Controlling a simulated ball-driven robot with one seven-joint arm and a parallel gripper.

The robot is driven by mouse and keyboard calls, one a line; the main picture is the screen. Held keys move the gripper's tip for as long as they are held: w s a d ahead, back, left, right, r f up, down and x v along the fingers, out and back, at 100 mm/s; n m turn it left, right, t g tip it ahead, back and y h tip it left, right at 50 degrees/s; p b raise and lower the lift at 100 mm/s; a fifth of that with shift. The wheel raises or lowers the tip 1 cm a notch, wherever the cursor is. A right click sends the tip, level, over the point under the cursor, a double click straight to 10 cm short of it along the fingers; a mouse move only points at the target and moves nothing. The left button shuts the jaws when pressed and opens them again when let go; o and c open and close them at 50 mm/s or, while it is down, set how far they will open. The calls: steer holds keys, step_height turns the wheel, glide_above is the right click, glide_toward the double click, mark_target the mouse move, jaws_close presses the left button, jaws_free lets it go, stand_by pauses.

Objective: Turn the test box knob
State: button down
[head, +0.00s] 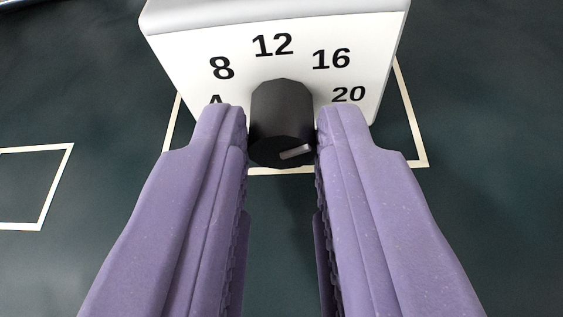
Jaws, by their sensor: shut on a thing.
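The white test box (190,55) stands at the top middle of the view, its front face towards me. That face carries black marks 8, 12, 16 and 20, and a partly hidden mark at the lower left. The black knob (281,112) sticks out of the face below the 12. A light grey pointer line on the knob's end points to the lower right in the picture. My gripper (282,137) has two purple fingers, one on each side of the knob, shut on it. The left finger covers part of the lower left mark.
The box stands on a dark green surface (100,110) inside a cream outlined rectangle (412,120). Another cream outline (58,187) lies at the left edge. The surface to the right is clear.

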steer(key=m+p, duration=0.1)
steer(key=m+y+p, duration=0.1)
steer(key=p, duration=0.1)
steer(key=shift+d+r, duration=0.15)
steer(key=shift+r, duration=0.05)
steer(key=m+p, duration=0.1)
steer(key=y+p, duration=0.1)
steer(key=p, duration=0.1)
steer(key=shift+s+d+f+m+t, duration=0.1)
steer(key=shift+f+m+t, duration=0.15)
steer(key=shift+m+t, duration=0.15)
steer(key=shift+f+y, duration=0.1)
steer(key=shift+y, duration=0.2)
steer(key=c, duration=1.2)
jaws_free()
steer(key=shift+c, duration=0.2)
steer(key=p+v, duration=0.1)
steer(key=v, duration=0.6)
steer(key=shift+s+p, duration=0.35)
steer(key=shift+s, duration=0.05)
